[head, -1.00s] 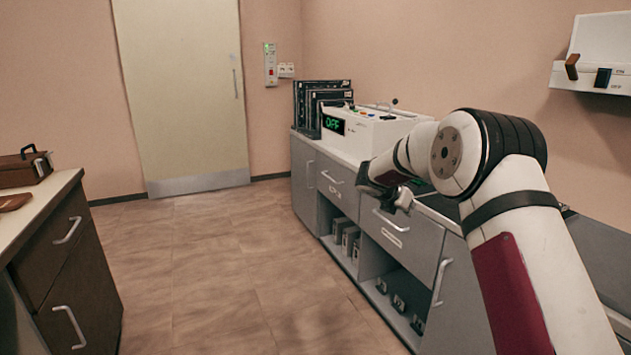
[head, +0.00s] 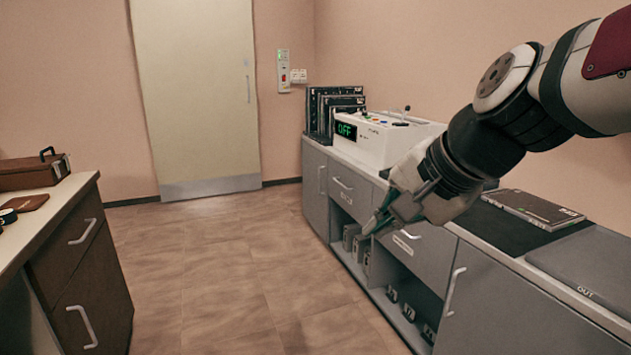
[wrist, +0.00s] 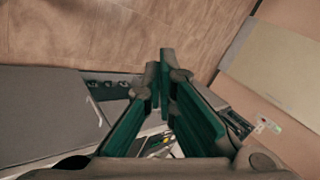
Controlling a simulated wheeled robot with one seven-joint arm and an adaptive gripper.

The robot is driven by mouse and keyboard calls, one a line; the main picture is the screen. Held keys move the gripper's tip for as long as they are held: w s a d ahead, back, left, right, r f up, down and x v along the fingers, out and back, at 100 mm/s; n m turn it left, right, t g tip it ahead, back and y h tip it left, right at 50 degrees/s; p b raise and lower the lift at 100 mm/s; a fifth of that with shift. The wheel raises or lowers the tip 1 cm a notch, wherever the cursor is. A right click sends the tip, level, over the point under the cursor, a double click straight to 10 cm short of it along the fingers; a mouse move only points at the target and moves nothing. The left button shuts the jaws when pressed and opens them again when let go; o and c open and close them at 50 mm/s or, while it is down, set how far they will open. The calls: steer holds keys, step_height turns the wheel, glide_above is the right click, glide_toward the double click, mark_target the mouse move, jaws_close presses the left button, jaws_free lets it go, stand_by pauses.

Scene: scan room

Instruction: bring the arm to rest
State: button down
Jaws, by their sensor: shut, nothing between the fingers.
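My gripper (head: 372,228) is at the right of the head view, in front of the grey cabinet's drawers and pointing down and left. Its fingers are shut and hold nothing. In the wrist view my green-sided gripper fingers (wrist: 160,75) come together over the floor and cabinet front. My arm reaches in from the upper right of the head view, bent at the wrist.
A grey cabinet (head: 345,205) runs along the right, bearing a white console (head: 385,140) whose display reads OFF, black cases (head: 330,108) and a dark flat case (head: 533,208). A counter (head: 55,205) with a brown bag (head: 30,172) stands left. The floor (head: 230,270) between is clear.

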steer(key=s+d+f+n+g+h, duration=0.1)
steer(key=s+d+f+n+g, duration=0.15)
steer(key=s, duration=0.65)
steer(key=s+d+f+n+g+h, duration=0.2)
steer(key=s+d+f+n, duration=0.15)
steer(key=s, duration=0.55)
steer(key=s+d+f+n+g+h, duration=0.1)
steer(key=s+d+f+n+g, duration=0.2)
steer(key=s, duration=0.7)
step_height(320, 180, up, 26)
steer(key=t+p, duration=0.5)
steer(key=p, duration=2)
steer(key=shift+w+d+f, duration=0.15)
steer(key=shift+w+d, duration=0.2)
steer(key=shift+d, duration=0.1)
